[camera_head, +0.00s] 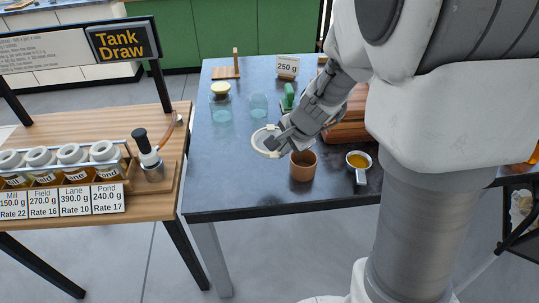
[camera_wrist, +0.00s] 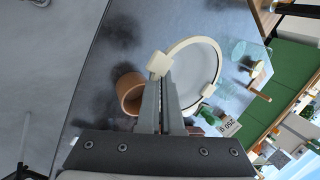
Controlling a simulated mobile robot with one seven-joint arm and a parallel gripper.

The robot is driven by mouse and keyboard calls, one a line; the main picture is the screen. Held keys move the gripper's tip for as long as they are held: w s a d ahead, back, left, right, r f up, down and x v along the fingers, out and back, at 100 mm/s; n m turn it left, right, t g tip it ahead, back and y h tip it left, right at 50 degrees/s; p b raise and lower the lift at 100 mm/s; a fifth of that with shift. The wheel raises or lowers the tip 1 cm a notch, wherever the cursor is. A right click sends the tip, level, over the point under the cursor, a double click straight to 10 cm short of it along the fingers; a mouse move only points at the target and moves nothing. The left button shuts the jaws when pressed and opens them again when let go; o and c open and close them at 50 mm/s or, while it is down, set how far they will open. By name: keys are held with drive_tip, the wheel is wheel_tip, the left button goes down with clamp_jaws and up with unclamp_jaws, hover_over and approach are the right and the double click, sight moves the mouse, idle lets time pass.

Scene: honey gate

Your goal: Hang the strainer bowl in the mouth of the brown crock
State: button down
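The strainer bowl (camera_head: 259,149) shows as a round cream rim, held out to the left of my gripper (camera_head: 284,141). In the wrist view the fingers are close together on a small cream tab at the edge of the strainer's rim (camera_wrist: 219,62). The brown crock (camera_head: 302,170) stands on the dark table just right of and nearer than the strainer. In the wrist view the crock (camera_wrist: 123,92) is left of the fingers, its mouth partly hidden behind them. The strainer is beside the crock and apart from it, above the tabletop.
A metal cup of amber liquid (camera_head: 359,161) stands right of the crock. Glass jars (camera_head: 221,108), a green-handled item (camera_head: 288,97) and a 250 g card (camera_head: 287,66) are farther back. The table's front left is clear.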

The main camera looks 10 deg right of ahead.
drive_tip(key=a+f, duration=0.2)
drive_tip(key=a, duration=0.1)
drive_tip(key=w+a+f+b, duration=0.1)
drive_tip(key=a+f, duration=0.1)
drive_tip(key=a, duration=0.2)
drive_tip(key=w+a+f+b, duration=0.1)
drive_tip(key=a+f, duration=0.2)
drive_tip(key=a, duration=0.1)
drive_tip(key=shift+w+a, duration=0.2)
drive_tip(key=shift+f+b, duration=1.4)
drive_tip(key=shift+f, duration=0.4)
drive_tip(key=shift+f+b, duration=0.3)
drive_tip(key=c, duration=1.1)
unclamp_jaws()
drive_tip(key=shift+r, duration=0.1)
